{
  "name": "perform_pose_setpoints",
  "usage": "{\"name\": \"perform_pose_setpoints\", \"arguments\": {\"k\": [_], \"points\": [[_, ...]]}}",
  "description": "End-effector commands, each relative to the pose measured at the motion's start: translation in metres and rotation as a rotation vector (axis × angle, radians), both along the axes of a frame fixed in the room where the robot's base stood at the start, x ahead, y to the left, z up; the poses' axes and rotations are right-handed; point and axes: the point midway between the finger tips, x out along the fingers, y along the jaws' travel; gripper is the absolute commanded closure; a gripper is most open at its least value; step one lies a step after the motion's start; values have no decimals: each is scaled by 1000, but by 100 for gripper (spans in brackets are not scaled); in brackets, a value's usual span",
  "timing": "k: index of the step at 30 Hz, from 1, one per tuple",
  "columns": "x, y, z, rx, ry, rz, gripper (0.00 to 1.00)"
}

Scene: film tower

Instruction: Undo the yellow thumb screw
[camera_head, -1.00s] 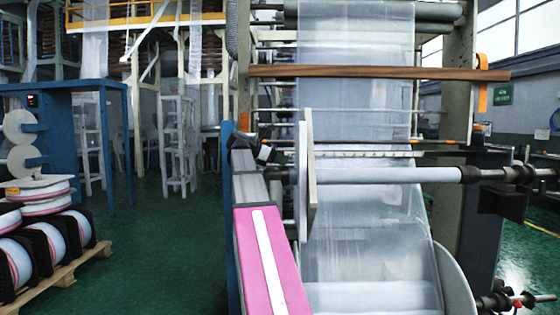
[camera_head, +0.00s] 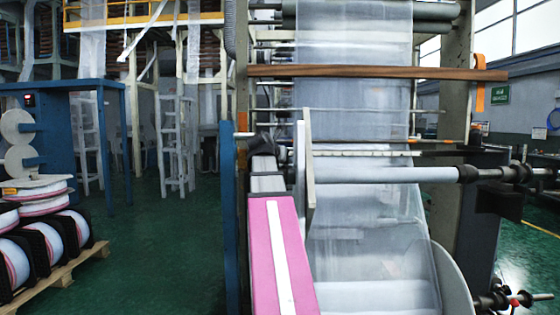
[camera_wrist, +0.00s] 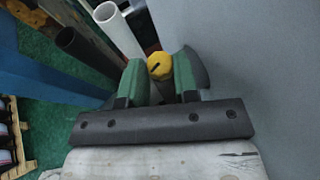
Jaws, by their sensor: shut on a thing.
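The yellow thumb screw (camera_wrist: 159,66) shows in the wrist view as a round yellow knob with a dark mark on its face. My gripper (camera_wrist: 160,77) has its two green fingers on either side of the knob and is shut on it. The fingers hide the sides of the knob and whatever it is fixed in. In the head view, my pink arm reaches forward beside the film tower, and I cannot make out the screw there.
A large grey surface (camera_wrist: 245,65) stands close on the right in the wrist view. A white tube (camera_wrist: 120,32) and a dark tube (camera_wrist: 84,51) lie beyond the fingers. In the head view, clear film (camera_head: 355,100) hangs behind a white roller (camera_head: 390,174).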

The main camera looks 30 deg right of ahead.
Motion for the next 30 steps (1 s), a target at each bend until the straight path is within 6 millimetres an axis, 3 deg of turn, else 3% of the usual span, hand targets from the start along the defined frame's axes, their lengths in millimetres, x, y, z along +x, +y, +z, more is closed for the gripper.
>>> {"name": "perform_pose_setpoints", "arguments": {"k": [12,28,29,30], "points": [[-3,-2,0,0,0,174,96],[-3,-3,0,1,2,195,96],[-3,-3,0,1,2,195,62],[-3,-3,0,1,2,195,49]]}}
